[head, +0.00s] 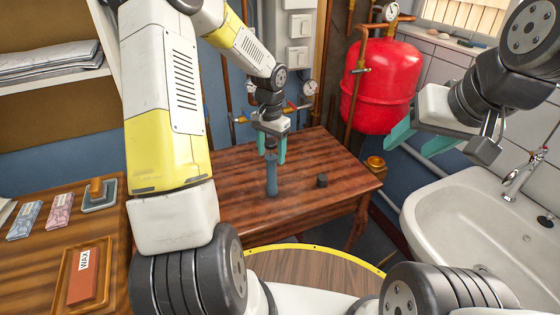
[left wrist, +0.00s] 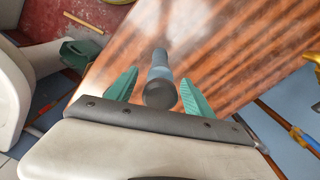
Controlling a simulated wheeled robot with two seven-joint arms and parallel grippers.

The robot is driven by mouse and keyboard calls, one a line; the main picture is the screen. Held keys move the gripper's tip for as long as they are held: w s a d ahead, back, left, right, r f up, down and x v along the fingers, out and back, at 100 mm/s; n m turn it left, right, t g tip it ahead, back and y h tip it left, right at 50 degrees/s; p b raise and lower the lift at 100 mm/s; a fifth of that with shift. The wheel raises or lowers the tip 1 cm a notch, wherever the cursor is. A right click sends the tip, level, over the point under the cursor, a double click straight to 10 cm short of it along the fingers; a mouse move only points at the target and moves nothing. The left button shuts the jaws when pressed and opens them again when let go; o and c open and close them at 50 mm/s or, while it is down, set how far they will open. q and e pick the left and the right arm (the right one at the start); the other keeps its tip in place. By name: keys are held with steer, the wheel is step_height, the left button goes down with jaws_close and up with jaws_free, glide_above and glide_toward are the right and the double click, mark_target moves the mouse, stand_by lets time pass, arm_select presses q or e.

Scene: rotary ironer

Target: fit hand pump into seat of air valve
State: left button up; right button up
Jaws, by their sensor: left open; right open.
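The hand pump (head: 271,178), a slim blue-grey cylinder with a dark top, stands upright on the wooden table. My left gripper (head: 272,153) points down over its upper end, open, with a teal finger on either side. In the left wrist view the pump (left wrist: 160,66) lies between the two spread fingers (left wrist: 159,82), with gaps on both sides. A small dark round piece (head: 322,181) sits on the table to the right of the pump; I cannot tell whether it is the air valve. My right gripper (head: 420,141) is open and empty, in the air between the red tank and the sink.
A red tank (head: 381,85) with copper pipes stands behind the table (head: 235,205). A white sink (head: 470,205) is at the right. A wooden bench (head: 45,255) at the left holds a wax box (head: 85,275) and small packets. Much of the tabletop is clear.

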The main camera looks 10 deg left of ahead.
arm_select(q)
jaws_close()
stand_by(1.3)
